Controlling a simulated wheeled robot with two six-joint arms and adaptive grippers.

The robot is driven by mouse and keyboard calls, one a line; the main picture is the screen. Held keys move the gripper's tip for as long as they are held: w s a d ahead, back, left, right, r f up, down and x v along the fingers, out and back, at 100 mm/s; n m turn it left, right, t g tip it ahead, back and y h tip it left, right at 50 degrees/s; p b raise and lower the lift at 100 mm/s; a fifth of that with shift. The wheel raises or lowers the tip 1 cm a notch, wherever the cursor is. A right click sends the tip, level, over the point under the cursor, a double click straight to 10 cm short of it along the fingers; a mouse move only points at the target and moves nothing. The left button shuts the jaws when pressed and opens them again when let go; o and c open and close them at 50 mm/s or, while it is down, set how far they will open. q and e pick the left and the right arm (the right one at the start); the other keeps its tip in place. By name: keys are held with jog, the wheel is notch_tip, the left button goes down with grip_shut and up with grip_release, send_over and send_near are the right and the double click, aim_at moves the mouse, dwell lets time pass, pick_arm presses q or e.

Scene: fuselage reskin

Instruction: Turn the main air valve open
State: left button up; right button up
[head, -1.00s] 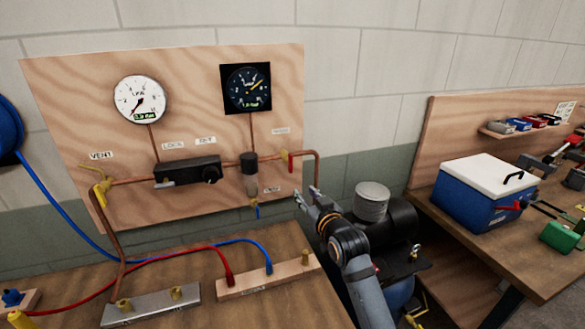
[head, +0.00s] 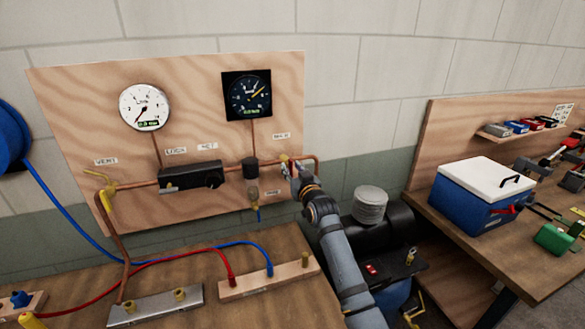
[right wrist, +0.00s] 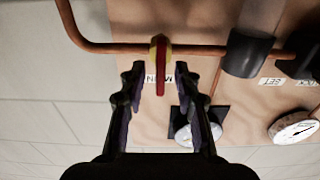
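The main air valve is a brass body (right wrist: 155,42) with a red lever (right wrist: 161,75) on the copper pipe, close to the MAIN label. In the right wrist view the lever lies across the pipe. My right gripper (right wrist: 159,72) is open, with the lever between its two fingertips and gaps on both sides. In the head view this gripper (head: 294,170) is at the valve near the right end of the pipe and hides most of the lever. The brass valve top (head: 284,158) still shows there. My left gripper is not in view.
A compressor (head: 390,230) stands close to my right arm. Hoses cross the bench at left.

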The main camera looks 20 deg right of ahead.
grip_shut()
jog(key=shift+f+n, duration=0.1)
jog(key=shift+n, duration=0.2)
jog(key=n+b, duration=0.1)
jog(key=n, duration=0.2)
jog(key=shift+a+n, duration=0.15)
jog(key=shift+n, duration=0.15)
jog(key=n+b, duration=0.1)
jog(key=n, duration=0.3)
jog(key=shift+a+f+n, duration=0.1)
jog(key=shift+f+n, duration=0.05)
jog(key=shift+n, duration=0.15)
jog(key=shift+a+f+n+b, duration=0.1)
jog(key=shift+n+b, duration=0.35)
jog(key=shift+n, duration=1.8)
jog(key=shift+f+n+b, duration=0.1)
jog(key=shift+n+b, duration=0.35)
jog(key=shift+n, duration=1.8)
